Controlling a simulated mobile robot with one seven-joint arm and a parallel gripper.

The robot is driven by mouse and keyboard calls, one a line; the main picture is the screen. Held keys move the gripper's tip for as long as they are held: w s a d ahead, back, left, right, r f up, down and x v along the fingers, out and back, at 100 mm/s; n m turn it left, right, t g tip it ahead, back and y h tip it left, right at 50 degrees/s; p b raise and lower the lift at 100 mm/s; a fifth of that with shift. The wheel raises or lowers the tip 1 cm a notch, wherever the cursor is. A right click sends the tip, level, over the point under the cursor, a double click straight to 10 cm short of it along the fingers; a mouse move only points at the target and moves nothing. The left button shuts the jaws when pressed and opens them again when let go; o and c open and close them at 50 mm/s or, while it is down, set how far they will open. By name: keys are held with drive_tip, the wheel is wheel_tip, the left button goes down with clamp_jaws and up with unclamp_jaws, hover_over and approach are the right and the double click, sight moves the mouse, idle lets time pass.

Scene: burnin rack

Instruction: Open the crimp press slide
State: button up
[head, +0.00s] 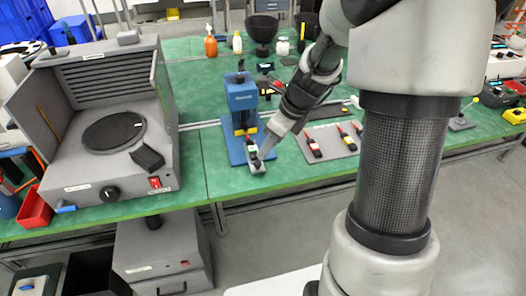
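The blue crimp press (241,97) stands upright on a blue base plate on the green bench, left of my arm. A grey slide (257,169) with a dark piece on top sticks out at the front of its base. My gripper (262,155) points down and left, with its tips right at this slide. At this size I cannot tell whether the fingers touch the slide or are open or shut. My gripper and wrist hide part of the press's right side.
A grey hooded machine (105,75) with a round dark plate stands to the left. A grey mat (328,144) with red-and-black tools lies to the right. Bottles (211,46) and black bowls stand at the back. Green bench surface (215,165) is free left of the press.

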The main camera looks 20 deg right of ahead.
drive_tip(key=p+v, duration=0.1)
drive_tip(key=v, duration=0.9)
drive_tip(key=shift+p, duration=0.4)
drive_tip(key=shift+r, duration=0.1)
drive_tip(key=s+a+r+n+h+p, duration=0.1)
drive_tip(key=s+r+n+p, duration=0.2)
drive_tip(key=s+r+n, duration=0.3)
drive_tip(key=s+a+r+n+t+h+p, duration=0.1)
drive_tip(key=s+r+n+p, duration=0.3)
drive_tip(key=n, duration=0.8)
drive_tip(key=s+a+r+n+t+h+p, duration=0.1)
drive_tip(key=s+a+r+n+p, duration=0.2)
drive_tip(key=s+r+n, duration=0.5)
wheel_tip(320, 180, up, 2)
drive_tip(key=shift+a+r+n+p, duration=0.25)
drive_tip(key=shift+n+p, duration=0.25)
drive_tip(key=shift+s, duration=0.15)
